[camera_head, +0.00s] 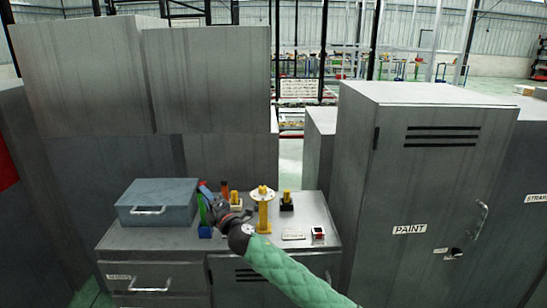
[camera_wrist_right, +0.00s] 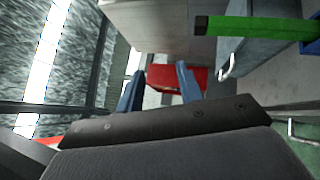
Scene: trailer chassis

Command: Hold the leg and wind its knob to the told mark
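A yellow post with a round flanged top (camera_head: 263,200) stands upright on the grey cabinet top; it may be the leg, but I cannot make out its knob or mark. A green post (camera_head: 202,210) stands in a blue base (camera_head: 205,232) to its left; it also shows in the wrist view (camera_wrist_right: 255,30) with a dark end. My right gripper (camera_head: 204,187) is beside the upper part of the green post. In the wrist view its blue fingers (camera_wrist_right: 160,85) are apart, with nothing clearly held between them. My left gripper is out of view.
A blue-grey toolbox (camera_head: 157,203) sits left of the green post. A label plate (camera_head: 293,235) and a small red-and-white item (camera_head: 318,232) lie at right. A tall PAINT cabinet (camera_head: 420,190) stands farther right.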

